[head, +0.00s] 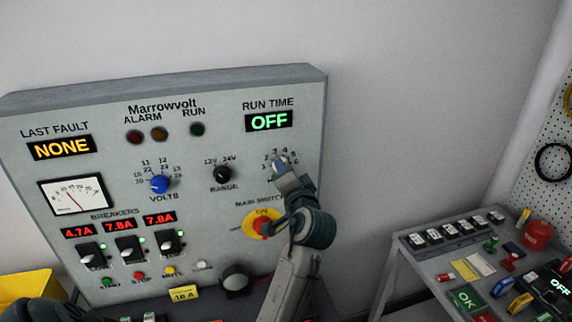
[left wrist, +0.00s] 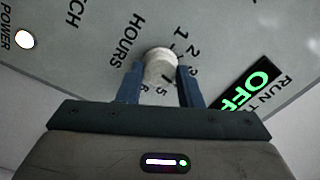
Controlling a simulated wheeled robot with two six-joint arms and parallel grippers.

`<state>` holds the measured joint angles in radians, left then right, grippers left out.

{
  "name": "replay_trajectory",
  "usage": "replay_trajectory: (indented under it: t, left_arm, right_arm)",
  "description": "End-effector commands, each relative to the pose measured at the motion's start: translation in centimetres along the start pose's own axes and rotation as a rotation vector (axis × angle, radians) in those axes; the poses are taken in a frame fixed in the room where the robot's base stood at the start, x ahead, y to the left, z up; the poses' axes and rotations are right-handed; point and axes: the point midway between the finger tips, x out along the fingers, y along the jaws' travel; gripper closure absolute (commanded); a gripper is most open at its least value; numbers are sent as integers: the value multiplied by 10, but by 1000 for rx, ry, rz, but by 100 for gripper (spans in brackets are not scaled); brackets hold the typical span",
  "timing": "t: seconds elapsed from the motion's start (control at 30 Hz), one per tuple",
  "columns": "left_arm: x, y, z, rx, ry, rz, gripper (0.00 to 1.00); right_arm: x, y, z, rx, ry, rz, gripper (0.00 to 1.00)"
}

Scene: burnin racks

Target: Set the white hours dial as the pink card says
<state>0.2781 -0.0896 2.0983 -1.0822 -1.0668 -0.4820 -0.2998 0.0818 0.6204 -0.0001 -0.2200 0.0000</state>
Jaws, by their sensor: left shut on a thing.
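The white hours dial (left wrist: 160,62) is on the grey panel under the lit RUN TIME display (head: 269,121), which reads OFF. My left gripper (left wrist: 159,88) has its two blue fingers on either side of the dial and is shut on it. In the head view the left gripper (head: 283,170) hides most of the dial and some of its numbers. The word HOURS and several numbers show around the dial in the left wrist view. I cannot make out where its pointer stands. I cannot make out a pink card in either view. My right gripper is not in view.
Left of the dial are a black range knob (head: 222,174) and a blue volts knob (head: 160,184). A red and yellow main switch (head: 262,224) sits just below, close to my left arm. A cluttered side table (head: 415,262) stands at right. Bare wall lies between.

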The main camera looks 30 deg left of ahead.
Motion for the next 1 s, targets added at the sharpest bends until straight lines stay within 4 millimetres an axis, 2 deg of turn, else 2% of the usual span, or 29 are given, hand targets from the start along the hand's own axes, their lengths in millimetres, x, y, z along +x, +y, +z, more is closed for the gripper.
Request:
replay_trajectory:
  t: [0.03,0.3,0.9,0.93,1.0]
  left_arm:
    - [0,-5,-2,29,0,-5,90]
    - [1,-4,-1,139,1,-7,90]
    - [1,-4,-1,171,2,-10,90]
    - [1,-4,-1,170,2,-10,62]
    - [1,-4,-1,170,2,-9,48]
  right_arm:
    - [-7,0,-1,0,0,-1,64]
    - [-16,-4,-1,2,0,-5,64]
    - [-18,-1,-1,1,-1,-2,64]
    - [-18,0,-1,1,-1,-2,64]
    - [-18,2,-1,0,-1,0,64]
